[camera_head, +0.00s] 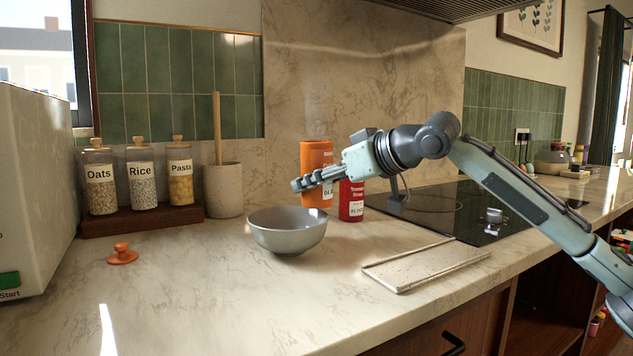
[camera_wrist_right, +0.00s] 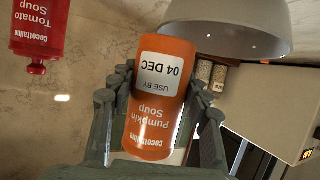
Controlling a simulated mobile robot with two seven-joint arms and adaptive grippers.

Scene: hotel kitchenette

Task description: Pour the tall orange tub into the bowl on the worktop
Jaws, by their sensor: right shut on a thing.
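The tall orange tub (camera_head: 317,153) stands upright behind and right of the bowl, labelled Pumpkin Soup in the wrist view (camera_wrist_right: 160,95). My right gripper (camera_head: 318,180) is shut on it, with a finger on each side of its body in the wrist view. I cannot tell whether its base touches the worktop. The grey bowl (camera_head: 288,232) sits upright on the marble worktop, in front of the tub and a little left. Its outside also shows in the wrist view (camera_wrist_right: 235,28). The bowl's inside is mostly hidden. My left gripper is not in view.
A red Tomato Soup container (camera_head: 352,200) stands just right of the tub. A pale slab (camera_head: 425,264) lies right of the bowl, before the dark hob (camera_head: 470,208). An orange knobbed lid-like piece (camera_head: 122,255) lies left. Jars and a utensil crock (camera_head: 223,190) stand behind.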

